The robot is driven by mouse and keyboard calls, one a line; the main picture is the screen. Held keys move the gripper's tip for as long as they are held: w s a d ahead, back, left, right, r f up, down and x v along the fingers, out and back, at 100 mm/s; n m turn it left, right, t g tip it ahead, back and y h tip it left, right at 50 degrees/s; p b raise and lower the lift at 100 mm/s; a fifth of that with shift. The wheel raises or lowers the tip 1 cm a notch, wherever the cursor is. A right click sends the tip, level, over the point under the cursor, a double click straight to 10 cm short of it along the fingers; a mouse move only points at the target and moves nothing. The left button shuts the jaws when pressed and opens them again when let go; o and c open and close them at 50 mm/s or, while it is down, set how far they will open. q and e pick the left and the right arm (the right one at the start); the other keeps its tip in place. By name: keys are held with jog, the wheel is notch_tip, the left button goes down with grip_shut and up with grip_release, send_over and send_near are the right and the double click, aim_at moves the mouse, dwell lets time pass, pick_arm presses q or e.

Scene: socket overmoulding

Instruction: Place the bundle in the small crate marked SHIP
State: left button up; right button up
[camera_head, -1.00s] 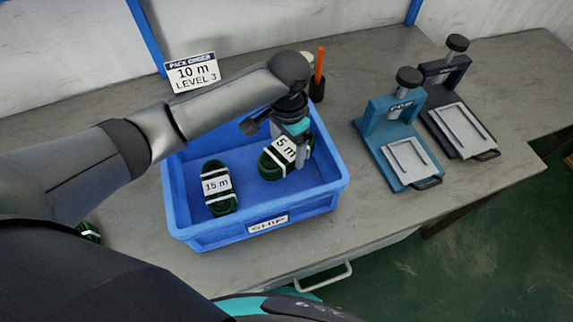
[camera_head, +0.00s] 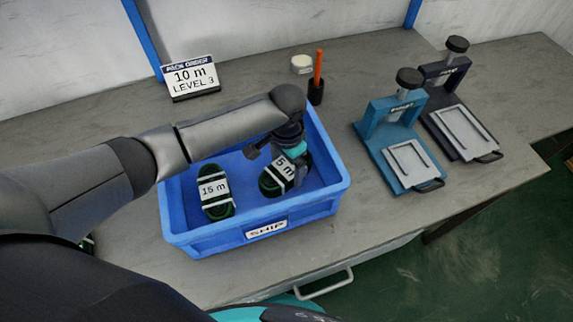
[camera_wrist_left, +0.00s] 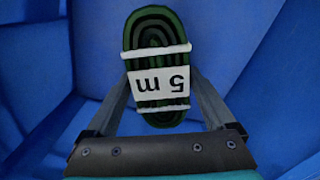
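The blue crate marked SHIP (camera_head: 200,240) stands on the bench. A dark green coiled bundle labelled 15 m (camera_head: 215,190) lies in its left part. My left gripper (camera_head: 286,168) reaches down into the right part of the crate. It is shut on a green bundle labelled 5 m (camera_head: 272,183), with one finger along each side. The left wrist view shows this 5 m bundle (camera_wrist_left: 157,85) between the fingers, with blue crate walls around it. I cannot tell whether its underside touches the crate floor. My right gripper is not in view.
A sign (camera_head: 190,77) reading 10 m LEVEL 3 stands behind the crate. A black cup (camera_head: 316,93) with an orange stick and a white round item (camera_head: 302,63) are at the back. Blue (camera_head: 400,150) and dark (camera_head: 455,105) presses stand to the right. Another item is mostly hidden at left.

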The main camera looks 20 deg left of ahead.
aim_at(286, 167)
pick_arm(q)
jog(key=shift+o, duration=0.7)
notch_tip(286, 167, up, 12)
jog(key=p, duration=0.3)
jog(key=shift+r, duration=0.15)
jog(key=shift+a, duration=0.1)
